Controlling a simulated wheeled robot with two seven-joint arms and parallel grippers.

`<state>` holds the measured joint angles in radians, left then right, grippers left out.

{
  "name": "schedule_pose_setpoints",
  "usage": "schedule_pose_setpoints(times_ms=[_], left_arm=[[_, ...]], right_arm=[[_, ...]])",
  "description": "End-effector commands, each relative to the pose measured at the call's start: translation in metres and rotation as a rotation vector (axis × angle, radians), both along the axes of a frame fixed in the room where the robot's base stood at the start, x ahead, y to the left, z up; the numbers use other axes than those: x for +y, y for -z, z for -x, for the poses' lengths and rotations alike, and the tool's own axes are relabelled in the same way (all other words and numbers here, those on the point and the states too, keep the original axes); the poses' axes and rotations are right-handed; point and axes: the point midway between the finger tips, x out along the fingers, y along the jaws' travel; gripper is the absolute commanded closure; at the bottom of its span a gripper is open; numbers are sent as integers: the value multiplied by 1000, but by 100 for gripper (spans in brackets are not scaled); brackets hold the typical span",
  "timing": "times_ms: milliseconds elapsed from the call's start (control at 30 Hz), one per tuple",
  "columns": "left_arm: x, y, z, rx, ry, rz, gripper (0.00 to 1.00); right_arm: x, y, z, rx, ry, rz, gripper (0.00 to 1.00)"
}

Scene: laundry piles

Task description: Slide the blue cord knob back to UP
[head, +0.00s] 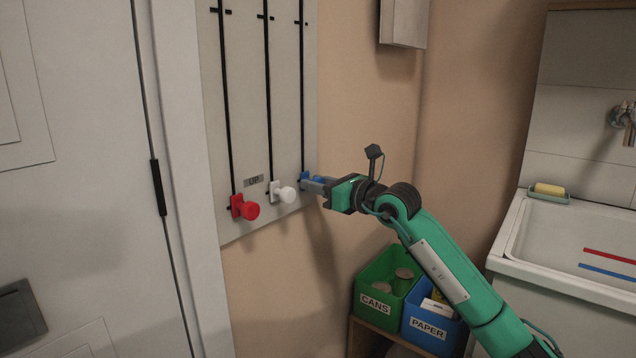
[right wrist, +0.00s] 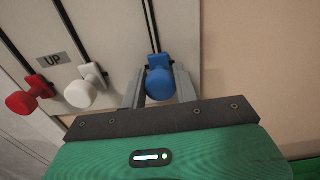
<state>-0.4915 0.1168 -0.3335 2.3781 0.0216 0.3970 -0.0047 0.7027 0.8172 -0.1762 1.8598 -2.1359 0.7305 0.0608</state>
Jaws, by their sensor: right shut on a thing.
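The blue cord knob (head: 305,177) is at the low end of the rightmost of three black slots on a pale wall panel (head: 284,90). In the right wrist view the blue knob (right wrist: 160,83) sits between the two fingers of my right gripper (right wrist: 158,86). In the head view my right gripper (head: 316,184) reaches in from the right and is shut on the knob, hiding part of it. A grey UP label (head: 254,180) is beside the slots' low ends, level with the knobs. My left gripper is not in view.
A red knob (head: 244,207) and a white knob (head: 282,193) stand at the low ends of the other two slots, left of my gripper. A green CANS bin (head: 373,287), a blue PAPER bin (head: 433,333) and a sink (head: 520,240) are at the right.

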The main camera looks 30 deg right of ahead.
Motion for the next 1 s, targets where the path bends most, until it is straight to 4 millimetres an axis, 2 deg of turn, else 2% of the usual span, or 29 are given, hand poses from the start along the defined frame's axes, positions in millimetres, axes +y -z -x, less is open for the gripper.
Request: schedule_pose_setpoints(times_ms=[333, 367, 467, 767, 1000], left_arm=[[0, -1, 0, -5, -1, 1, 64], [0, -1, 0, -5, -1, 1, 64], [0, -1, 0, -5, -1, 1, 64], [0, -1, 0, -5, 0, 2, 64], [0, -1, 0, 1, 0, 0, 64]], right_arm=[[0, 1, 0, 2, -1, 0, 100], [0, 1, 0, 2, -1, 0, 66], [0, 1, 0, 1, -1, -1, 48], [0, 0, 1, -1, 0, 0, 48], [-9, 1, 21, 1, 1, 1, 48]])
